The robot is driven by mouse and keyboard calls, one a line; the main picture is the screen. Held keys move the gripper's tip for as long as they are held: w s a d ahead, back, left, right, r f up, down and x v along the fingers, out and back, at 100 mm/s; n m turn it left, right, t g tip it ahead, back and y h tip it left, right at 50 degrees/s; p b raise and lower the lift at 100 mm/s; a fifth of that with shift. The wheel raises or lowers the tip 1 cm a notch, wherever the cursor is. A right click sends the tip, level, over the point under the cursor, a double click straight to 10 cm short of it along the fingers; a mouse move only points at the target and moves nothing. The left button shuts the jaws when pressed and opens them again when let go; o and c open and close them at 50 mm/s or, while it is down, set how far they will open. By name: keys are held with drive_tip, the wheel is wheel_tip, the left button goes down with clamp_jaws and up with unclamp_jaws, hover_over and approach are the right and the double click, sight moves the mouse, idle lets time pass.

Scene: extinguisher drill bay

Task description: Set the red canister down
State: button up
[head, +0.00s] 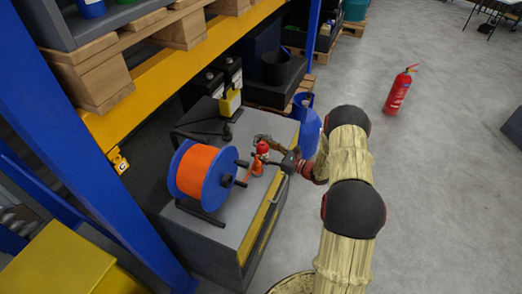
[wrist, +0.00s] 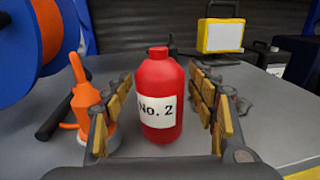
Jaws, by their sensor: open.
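The red canister (wrist: 162,72) with a white "NO. 2" label stands upright on the grey cabinet top (wrist: 255,105), its base appearing to rest on the surface. In the head view the canister (head: 262,147) is small and partly hidden. My gripper (wrist: 162,98) is open, with one finger on each side of the canister. Gaps show between both fingers and its sides. In the head view my gripper (head: 272,150) reaches over the cabinet from the right.
A blue reel with orange hose (head: 198,172) stands left of the canister. A small orange object (wrist: 86,100) is close by my left finger. A yellow box (wrist: 221,36) is behind. A fire extinguisher (head: 399,92) stands on the open floor at right.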

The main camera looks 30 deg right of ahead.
drive_tip(key=shift+r+p, duration=0.3)
drive_tip(key=shift+r, duration=0.05)
drive_tip(key=p+v, duration=0.2)
drive_tip(key=v, duration=0.9)
drive_tip(key=s+a+r+n+g+y, duration=0.1)
drive_tip(key=s+a+r+n+g, duration=0.3)
drive_tip(key=a+r+n+g, duration=0.45)
drive_tip(key=s+a+r+n+g+y, duration=0.1)
drive_tip(key=s+a+r+n+g, duration=0.2)
drive_tip(key=a+r+n, duration=0.6)
drive_tip(key=s+a+r+n+g+h, duration=0.1)
drive_tip(key=s+a+r+n+h, duration=0.25)
drive_tip(key=s+a, duration=0.2)
drive_tip(key=s+a+r+n+g+h, duration=0.2)
drive_tip(key=s+a+r, duration=0.25)
drive_tip(key=s, duration=0.25)
drive_tip(key=s+d+r+n+t+h, duration=0.3)
drive_tip(key=s+r+n+t+h, duration=0.1)
drive_tip(key=s, duration=0.5)
drive_tip(key=shift+r+n+t+h, duration=0.35)
drive_tip(key=shift+r+n+h, duration=0.5)
drive_tip(key=shift+r+n, duration=0.55)
